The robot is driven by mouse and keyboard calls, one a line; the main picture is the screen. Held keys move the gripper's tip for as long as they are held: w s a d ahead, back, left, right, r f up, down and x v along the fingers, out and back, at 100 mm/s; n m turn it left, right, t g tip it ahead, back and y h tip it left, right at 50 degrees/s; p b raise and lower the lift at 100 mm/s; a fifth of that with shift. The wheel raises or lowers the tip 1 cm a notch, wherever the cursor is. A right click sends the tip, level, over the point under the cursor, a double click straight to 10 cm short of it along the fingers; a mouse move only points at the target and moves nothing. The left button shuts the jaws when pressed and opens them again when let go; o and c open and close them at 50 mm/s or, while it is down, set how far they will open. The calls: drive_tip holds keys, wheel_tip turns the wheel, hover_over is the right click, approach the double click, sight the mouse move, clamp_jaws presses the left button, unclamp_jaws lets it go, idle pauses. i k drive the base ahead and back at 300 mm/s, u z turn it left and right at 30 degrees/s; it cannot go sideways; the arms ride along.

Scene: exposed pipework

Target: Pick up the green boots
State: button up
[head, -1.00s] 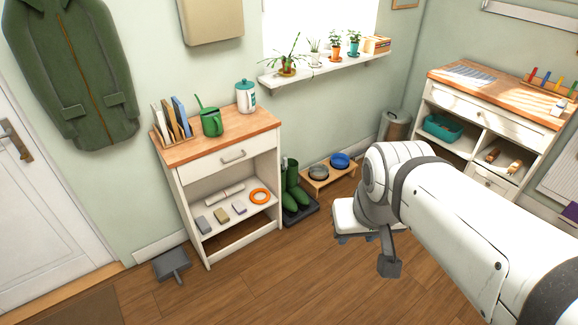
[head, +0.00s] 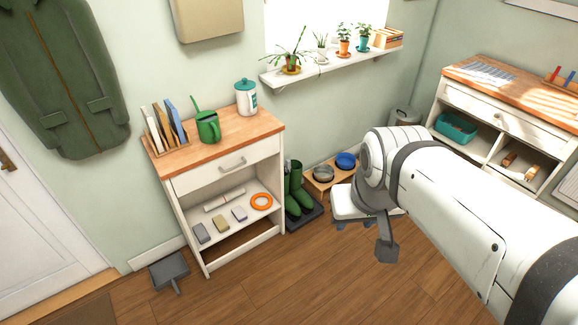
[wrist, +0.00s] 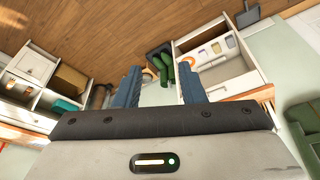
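The green boots (head: 297,190) stand upright on a dark tray (head: 308,219) on the floor, just right of the white cabinet, in the head view. The cabinet hides part of them. In the wrist view the boots (wrist: 167,68) appear upside down in the picture, beyond my fingers. My gripper (wrist: 160,80) has its two blue fingers spread apart with nothing between them. It is well away from the boots, not touching them. In the head view my arm reaches in from the right, and I cannot make out the fingertips clearly there.
The white cabinet (head: 228,158) stands against the wall left of the boots. A wooden stand (head: 319,184) with two bowls is to their right. A low white stool (head: 347,203) stands by my arm. A grey dustpan (head: 169,270) lies at left. The floor in front is clear.

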sight(295, 188)
drive_tip(key=z, duration=0.15)
drive_tip(key=i, duration=2.4)
drive_tip(key=u, duration=0.05)
